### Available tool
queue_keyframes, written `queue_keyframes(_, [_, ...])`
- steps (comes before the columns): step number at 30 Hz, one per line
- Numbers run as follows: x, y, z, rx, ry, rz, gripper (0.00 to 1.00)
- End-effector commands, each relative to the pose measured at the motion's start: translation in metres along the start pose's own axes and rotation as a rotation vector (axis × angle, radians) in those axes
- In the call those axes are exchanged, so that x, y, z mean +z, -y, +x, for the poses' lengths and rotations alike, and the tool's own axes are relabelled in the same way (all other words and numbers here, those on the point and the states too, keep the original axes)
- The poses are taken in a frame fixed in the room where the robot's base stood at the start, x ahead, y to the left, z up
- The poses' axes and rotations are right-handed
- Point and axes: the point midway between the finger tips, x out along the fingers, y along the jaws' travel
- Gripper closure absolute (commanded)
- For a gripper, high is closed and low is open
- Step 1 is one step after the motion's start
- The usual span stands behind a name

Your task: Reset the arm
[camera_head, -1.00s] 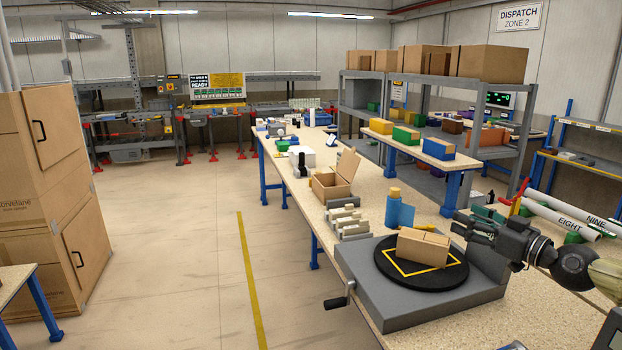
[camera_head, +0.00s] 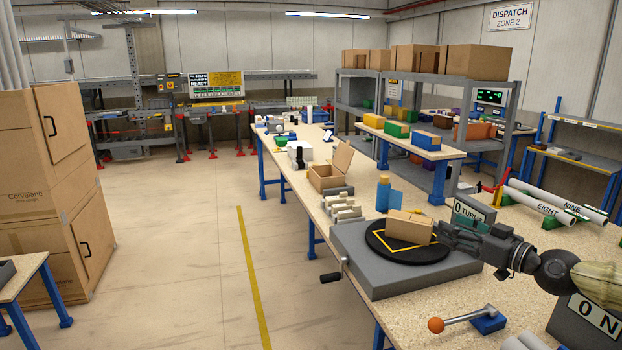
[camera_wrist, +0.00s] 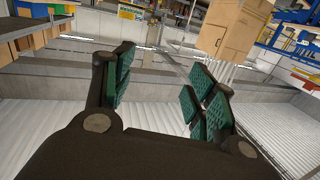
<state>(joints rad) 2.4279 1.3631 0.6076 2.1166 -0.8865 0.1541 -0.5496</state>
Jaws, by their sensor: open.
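My arm comes in from the right edge of the head view. My gripper (camera_head: 447,236) is just right of the small cardboard box (camera_head: 409,227) and appears close to it in the picture; I cannot tell whether they touch. The box lies on a black turntable (camera_head: 418,256) with a yellow square, set on a grey base (camera_head: 375,284). In the wrist view my gripper (camera_wrist: 160,90) is open, with green-padded fingers well apart and nothing between them.
An orange-knobbed lever (camera_head: 436,325) stands at the bench's front right. A crank (camera_head: 330,277) sticks out at the base's left. An open carton (camera_head: 330,175) and a blue-and-orange item (camera_head: 385,195) stand behind. White tubes (camera_head: 540,205) lie at right.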

Motion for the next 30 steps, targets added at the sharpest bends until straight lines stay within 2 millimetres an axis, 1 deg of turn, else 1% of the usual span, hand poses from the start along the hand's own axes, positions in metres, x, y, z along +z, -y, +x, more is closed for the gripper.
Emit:
queue_keyframes(8, [0.043, 0.030, 0.019, -0.032, 0.085, 0.070, 0.44])
queue_keyframes(11, [0.067, 0.045, 0.027, -0.044, 0.132, 0.106, 0.44])
queue_keyframes(14, [0.099, 0.066, 0.035, -0.058, 0.197, 0.156, 0.44])
queue_keyframes(15, [0.114, 0.075, 0.037, -0.062, 0.225, 0.176, 0.44])
queue_keyframes(20, [0.172, 0.110, 0.041, -0.069, 0.342, 0.261, 0.44])
queue_keyframes(21, [0.187, 0.118, 0.041, -0.068, 0.372, 0.282, 0.44])
queue_keyframes(26, [0.244, 0.151, 0.035, -0.059, 0.491, 0.357, 0.44])
queue_keyframes(27, [0.258, 0.159, 0.032, -0.054, 0.522, 0.375, 0.44])
queue_keyframes(29, [0.279, 0.171, 0.026, -0.046, 0.568, 0.400, 0.44])
queue_keyframes(30, [0.293, 0.179, 0.022, -0.039, 0.598, 0.417, 0.44])
